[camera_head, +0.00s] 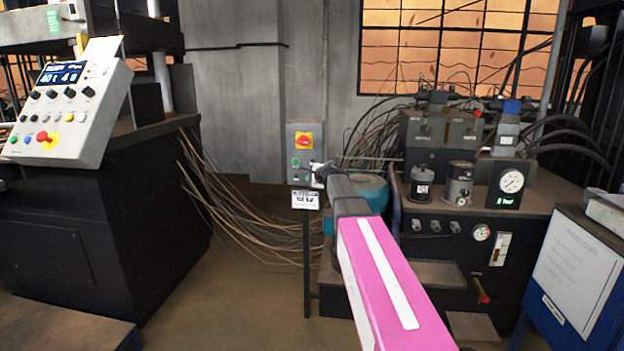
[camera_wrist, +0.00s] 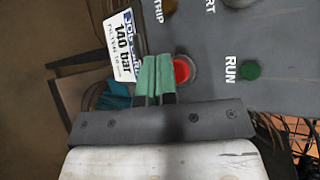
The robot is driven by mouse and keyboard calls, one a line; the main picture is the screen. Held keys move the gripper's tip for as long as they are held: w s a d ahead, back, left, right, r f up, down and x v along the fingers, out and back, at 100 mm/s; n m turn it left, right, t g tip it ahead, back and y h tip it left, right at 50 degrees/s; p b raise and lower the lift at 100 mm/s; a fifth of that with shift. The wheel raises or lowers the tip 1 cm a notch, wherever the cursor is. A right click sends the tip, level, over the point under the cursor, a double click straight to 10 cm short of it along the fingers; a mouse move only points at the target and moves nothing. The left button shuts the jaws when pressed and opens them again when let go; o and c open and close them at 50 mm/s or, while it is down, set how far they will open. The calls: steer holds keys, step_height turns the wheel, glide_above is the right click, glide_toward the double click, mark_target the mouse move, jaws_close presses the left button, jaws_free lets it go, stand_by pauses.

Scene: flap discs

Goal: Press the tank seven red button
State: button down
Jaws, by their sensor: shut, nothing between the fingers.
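A grey control box (camera_head: 291,135) stands on a thin post in the middle of the head view. Its face also fills the upper right of the wrist view (camera_wrist: 225,95). A round red button (camera_wrist: 182,71) sits on this face in a dark ring. My gripper (camera_wrist: 158,62) is shut and empty, with green fingertips side by side. In the wrist view the fingertips are just left of the red button and overlap its ring's left edge. I cannot tell whether they touch. In the head view my gripper (camera_head: 318,170) is at the box's lower right and hides part of it.
A green lamp or button (camera_wrist: 251,70) marked RUN is right of the red one. A white label (camera_wrist: 121,45) reads 140 bar. A hydraulic unit (camera_head: 440,135) stands right; a press panel (camera_head: 65,100) with another red button stands left.

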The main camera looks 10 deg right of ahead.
steer(key=shift+s, duration=0.25)
steer(key=s, duration=0.1)
steer(key=s+a, duration=0.1)
steer(key=s, duration=0.2)
steer(key=shift+s+a, duration=0.35)
steer(key=shift+s, duration=0.05)
stand_by(0.6)
steer(key=s+f+n+g+h, duration=0.2)
steer(key=s+f+n+g, duration=0.4)
steer(key=s+f, duration=0.9)
steer(key=s+f+n+g+h, duration=0.2)
steer(key=s+f+n+g, duration=0.4)
steer(key=s+f+n, duration=0.5)
steer(key=s+f, duration=0.4)
steer(key=s, duration=0.5)
steer(key=shift+d+f+h, duration=0.15)
steer(key=shift+d+h, duration=0.25)
steer(key=shift+s, duration=0.1)
